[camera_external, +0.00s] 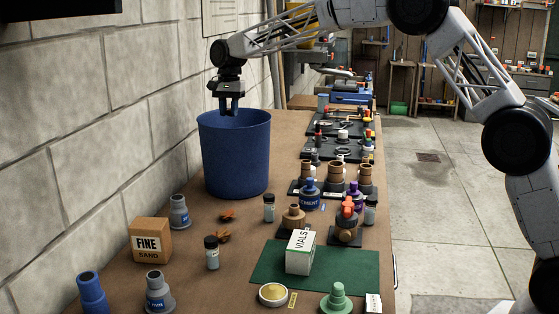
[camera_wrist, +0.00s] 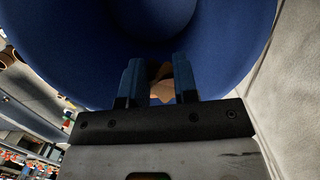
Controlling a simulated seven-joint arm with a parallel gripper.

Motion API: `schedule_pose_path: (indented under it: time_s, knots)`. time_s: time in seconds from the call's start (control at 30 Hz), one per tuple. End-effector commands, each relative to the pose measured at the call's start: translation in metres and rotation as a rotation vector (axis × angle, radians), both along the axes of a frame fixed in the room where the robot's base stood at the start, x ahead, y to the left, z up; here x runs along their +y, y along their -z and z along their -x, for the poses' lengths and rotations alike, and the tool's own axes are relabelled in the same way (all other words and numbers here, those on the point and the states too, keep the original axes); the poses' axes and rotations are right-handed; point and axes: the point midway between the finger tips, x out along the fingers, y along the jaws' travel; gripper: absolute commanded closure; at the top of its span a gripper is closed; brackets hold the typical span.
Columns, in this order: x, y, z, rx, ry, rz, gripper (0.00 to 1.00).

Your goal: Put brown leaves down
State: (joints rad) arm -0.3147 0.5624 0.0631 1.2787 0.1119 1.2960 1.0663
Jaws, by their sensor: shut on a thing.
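My gripper (camera_external: 228,112) points down at the mouth of the tall blue bin (camera_external: 236,160), near its back rim. In the wrist view my gripper (camera_wrist: 158,72) is shut on a brown leaf (camera_wrist: 162,90), which shows between the two fingers. The dark blue inside of the bin (camera_wrist: 225,45) fills most of that view. The held leaf cannot be made out in the external view. Two more brown leaves lie on the table in front of the bin: one leaf (camera_external: 227,217) nearer it and another leaf (camera_external: 222,236) closer to the camera.
A FINE SAND box (camera_external: 150,241), small bottles and vials stand around the loose leaves on the brown table (camera_external: 190,258). A VIALS box (camera_external: 300,252) sits on a green mat (camera_external: 352,268). A block wall (camera_external: 100,130) runs close along the left.

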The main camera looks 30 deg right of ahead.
Motion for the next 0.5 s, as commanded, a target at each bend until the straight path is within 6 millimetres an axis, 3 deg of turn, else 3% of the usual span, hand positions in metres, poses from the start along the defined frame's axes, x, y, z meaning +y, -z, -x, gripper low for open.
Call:
schedule_pose_path:
  time_s: [0.2, 0.5]
  knots:
    - [0.000, 0.036, 0.000, 0.001, 0.000, 0.001, 0.94]
    - [0.000, 0.045, 0.000, 0.000, 0.000, 0.000, 0.94]
